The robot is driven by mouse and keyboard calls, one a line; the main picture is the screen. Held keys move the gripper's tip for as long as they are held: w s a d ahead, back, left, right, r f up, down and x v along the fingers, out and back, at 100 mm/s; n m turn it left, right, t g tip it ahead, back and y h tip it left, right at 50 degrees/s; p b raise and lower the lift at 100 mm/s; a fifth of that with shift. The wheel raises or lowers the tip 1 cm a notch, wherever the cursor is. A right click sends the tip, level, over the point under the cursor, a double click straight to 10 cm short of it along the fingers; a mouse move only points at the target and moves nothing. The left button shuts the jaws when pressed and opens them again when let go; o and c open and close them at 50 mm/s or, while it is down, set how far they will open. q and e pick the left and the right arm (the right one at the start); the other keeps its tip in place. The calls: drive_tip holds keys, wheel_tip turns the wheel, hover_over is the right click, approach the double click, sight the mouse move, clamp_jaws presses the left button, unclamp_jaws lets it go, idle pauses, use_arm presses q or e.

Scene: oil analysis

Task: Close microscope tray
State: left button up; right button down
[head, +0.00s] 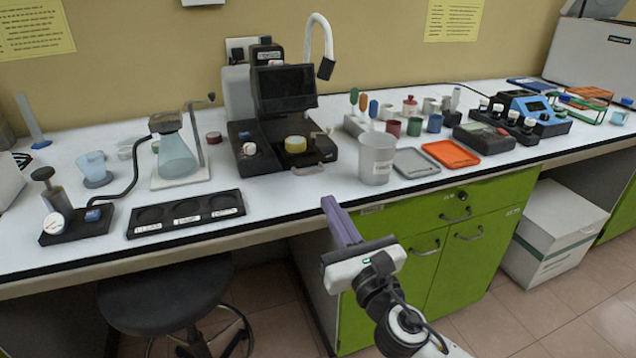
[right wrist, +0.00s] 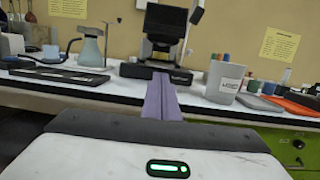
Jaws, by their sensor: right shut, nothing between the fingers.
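The black microscope (head: 285,95) stands on the white bench, with a dark screen on top. Its tray (head: 305,158) sticks out at the front of its base, with a yellow-rimmed round dish (head: 295,144) above it. In the right wrist view the microscope (right wrist: 162,40) is straight ahead, and the tray front (right wrist: 165,74) shows just beyond the fingers. My right gripper (head: 328,203) is shut and empty, its purple fingers pointing at the bench edge, in front of and below the tray, apart from it. My left gripper is not in view.
A grey cup (head: 376,158) stands right of the microscope, near a grey tray (head: 416,163) and an orange tray (head: 450,154). A black three-well holder (head: 186,214) and a flask on a stand (head: 176,155) are to the left. A stool (head: 165,295) stands below.

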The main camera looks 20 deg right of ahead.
sight(312, 173)
drive_tip(key=w, duration=0.4)
drive_tip(key=w+r, duration=0.1)
drive_tip(key=w, duration=0.1)
drive_tip(key=shift+a, duration=0.2)
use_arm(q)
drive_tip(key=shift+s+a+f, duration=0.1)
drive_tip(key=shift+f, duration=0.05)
use_arm(e)
drive_tip(key=shift+w+r, duration=0.1)
drive_tip(key=shift+w, duration=0.5)
